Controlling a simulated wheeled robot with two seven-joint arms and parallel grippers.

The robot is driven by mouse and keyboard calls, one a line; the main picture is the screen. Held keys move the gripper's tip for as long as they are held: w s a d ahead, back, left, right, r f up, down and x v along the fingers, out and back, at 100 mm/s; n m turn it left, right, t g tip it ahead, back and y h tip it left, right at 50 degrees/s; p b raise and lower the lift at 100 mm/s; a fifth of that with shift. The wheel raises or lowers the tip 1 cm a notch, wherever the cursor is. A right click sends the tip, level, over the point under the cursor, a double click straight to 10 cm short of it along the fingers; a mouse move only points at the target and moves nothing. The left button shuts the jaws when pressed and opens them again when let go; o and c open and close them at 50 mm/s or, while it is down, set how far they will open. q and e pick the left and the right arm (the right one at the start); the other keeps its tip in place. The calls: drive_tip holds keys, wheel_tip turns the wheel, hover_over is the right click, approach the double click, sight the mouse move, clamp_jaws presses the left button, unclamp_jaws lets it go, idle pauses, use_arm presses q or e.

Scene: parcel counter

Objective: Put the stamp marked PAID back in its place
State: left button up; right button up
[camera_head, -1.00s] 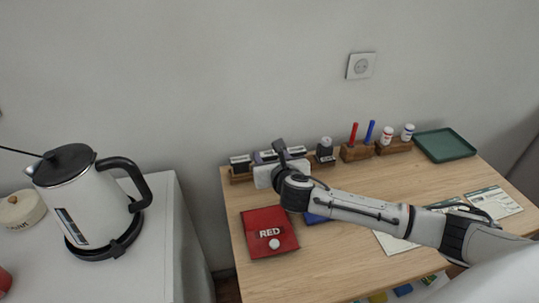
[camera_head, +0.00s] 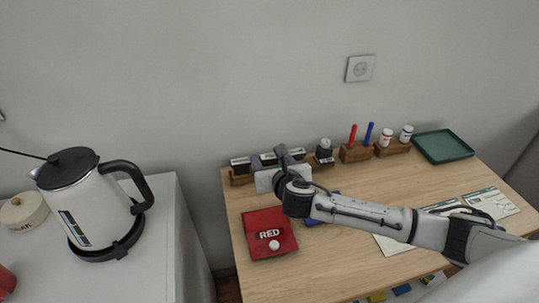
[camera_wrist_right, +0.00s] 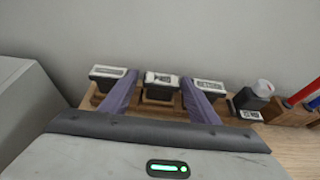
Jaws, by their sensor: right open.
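My right gripper (camera_head: 268,160) is open at the wooden stamp rack at the back left of the table. In the right wrist view its two purple-grey fingers (camera_wrist_right: 160,98) are spread, with the middle stamp (camera_wrist_right: 160,84) showing between them, not gripped. A left stamp (camera_wrist_right: 110,75) and a right stamp (camera_wrist_right: 208,88) stand in the same rack (camera_wrist_right: 92,98). A dark stamp with a pale knob (camera_wrist_right: 252,97) stands to their right; it also shows in the head view (camera_head: 324,152). The labels are too small to read, so I cannot tell which is PAID. My left gripper is out of view.
A red pad marked RED (camera_head: 262,220) lies at the front left, and a blue pad (camera_head: 312,220) is partly behind my right arm. Pens (camera_head: 361,134), small bottles (camera_head: 396,136) and a green tray (camera_head: 443,146) line the back. A kettle (camera_head: 88,205) stands on the left counter.

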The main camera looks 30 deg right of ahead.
drive_tip(key=shift+p+v, duration=1.25)
drive_tip(key=shift+v, duration=0.45)
drive_tip(key=shift+s+r, duration=0.1)
drive_tip(key=shift+s, duration=0.1)
drive_tip(key=o, duration=0.6)
drive_tip(key=v, duration=1)
drive_tip(key=shift+s, duration=0.15)
drive_tip(key=shift+a, duration=0.1)
